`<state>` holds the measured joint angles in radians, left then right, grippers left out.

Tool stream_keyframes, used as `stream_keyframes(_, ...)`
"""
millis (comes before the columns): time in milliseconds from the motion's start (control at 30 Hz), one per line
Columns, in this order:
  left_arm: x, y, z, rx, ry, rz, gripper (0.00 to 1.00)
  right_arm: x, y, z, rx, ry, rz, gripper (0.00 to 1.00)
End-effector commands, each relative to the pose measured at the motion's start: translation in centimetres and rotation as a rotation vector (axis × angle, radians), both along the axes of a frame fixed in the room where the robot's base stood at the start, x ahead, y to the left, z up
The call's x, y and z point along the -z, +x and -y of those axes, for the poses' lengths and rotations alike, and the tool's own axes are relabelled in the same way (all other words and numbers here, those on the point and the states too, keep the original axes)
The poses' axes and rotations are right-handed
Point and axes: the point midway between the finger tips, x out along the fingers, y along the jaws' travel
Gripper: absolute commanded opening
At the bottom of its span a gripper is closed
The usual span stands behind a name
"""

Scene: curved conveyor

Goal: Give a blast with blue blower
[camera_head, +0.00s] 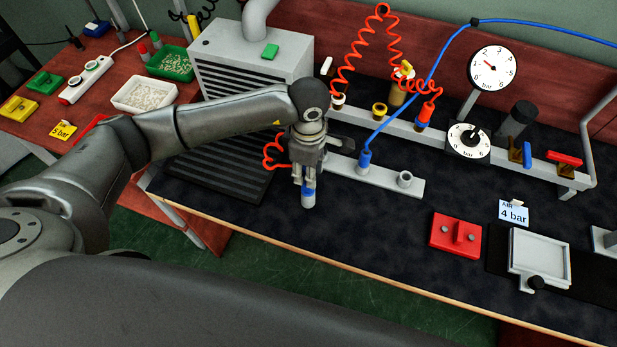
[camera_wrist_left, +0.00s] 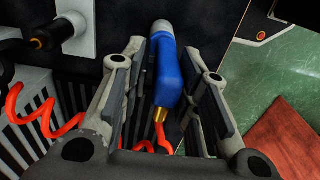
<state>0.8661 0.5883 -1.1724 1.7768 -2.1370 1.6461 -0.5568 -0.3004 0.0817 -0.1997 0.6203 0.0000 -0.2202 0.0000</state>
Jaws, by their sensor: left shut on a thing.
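The blue blower (camera_head: 307,191) hangs below my left gripper (camera_head: 308,178) in the head view, with its pale tip pointing down over the dark bench top near the front edge. In the left wrist view the blue blower (camera_wrist_left: 168,78) lies between the two fingers of my left gripper (camera_wrist_left: 163,52), which is shut on it. Its brass fitting (camera_wrist_left: 160,115) points back toward the palm, and a red coiled hose (camera_wrist_left: 42,112) shows beside it. The trigger is not clear to see. My right gripper is not in view.
A grey vented box (camera_head: 240,70) with a dark grille stands left of the gripper. A grey holder bar (camera_head: 390,183) with a blue hose plug (camera_head: 364,160) lies right of it. Gauges (camera_head: 493,68) stand behind. A red block (camera_head: 455,236) and a grey tray (camera_head: 540,236) lie front right.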

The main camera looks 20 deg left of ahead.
Motion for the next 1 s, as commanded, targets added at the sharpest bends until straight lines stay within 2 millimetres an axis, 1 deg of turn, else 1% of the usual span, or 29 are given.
stream_keyframes(167, -0.7, 0.0, 0.0, 0.0, 0.0, 0.002, 0.18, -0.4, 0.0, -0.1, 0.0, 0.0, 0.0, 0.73)
stream_keyframes(1000, -5.8, 0.1, 0.0, 0.0, -0.001, 0.002, 0.18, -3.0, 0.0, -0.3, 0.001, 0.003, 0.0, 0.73)
